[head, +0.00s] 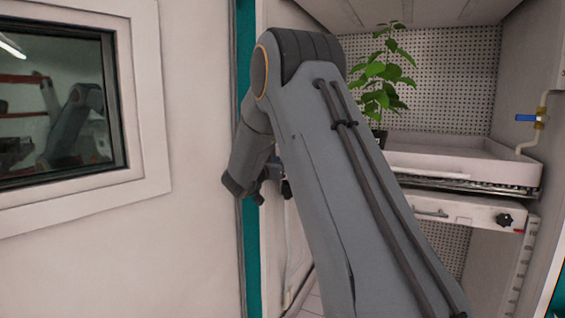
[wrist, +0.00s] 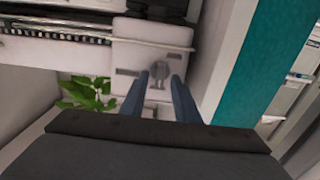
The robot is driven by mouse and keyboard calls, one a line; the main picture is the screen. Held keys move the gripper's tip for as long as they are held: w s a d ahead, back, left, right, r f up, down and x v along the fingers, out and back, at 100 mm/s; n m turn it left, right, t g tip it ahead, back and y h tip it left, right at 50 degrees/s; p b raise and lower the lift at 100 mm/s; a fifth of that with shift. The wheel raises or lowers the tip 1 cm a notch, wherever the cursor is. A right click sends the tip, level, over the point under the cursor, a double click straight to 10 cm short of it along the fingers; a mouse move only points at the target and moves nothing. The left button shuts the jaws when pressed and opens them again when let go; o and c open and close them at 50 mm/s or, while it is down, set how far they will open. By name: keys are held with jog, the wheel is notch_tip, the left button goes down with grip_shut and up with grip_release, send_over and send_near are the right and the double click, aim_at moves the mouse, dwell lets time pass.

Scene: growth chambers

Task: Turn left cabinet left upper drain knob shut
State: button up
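In the wrist view a grey knob (wrist: 158,74) sits on a pale panel (wrist: 125,55) and shows in the gap between my two blue-grey fingers. I take it for the left upper drain knob. My gripper (wrist: 159,82) is open, with one finger on each side of the knob in the picture. I cannot tell whether the fingers touch it. In the head view my gripper (head: 284,186) is at the cabinet's left edge, partly behind my arm, and the left knob is hidden there.
A black knob (head: 504,219) is on the right end of the drawer-like panel (head: 450,209) below the white tray (head: 470,157). A blue-handled valve (head: 529,118) is on the right wall. A leafy plant (head: 386,72) stands behind my arm. A windowed door (head: 185,150) is at left.

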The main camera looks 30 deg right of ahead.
jog(key=c, duration=0.6)
jog(key=shift+d, duration=0.15)
jog(key=shift+c, duration=0.3)
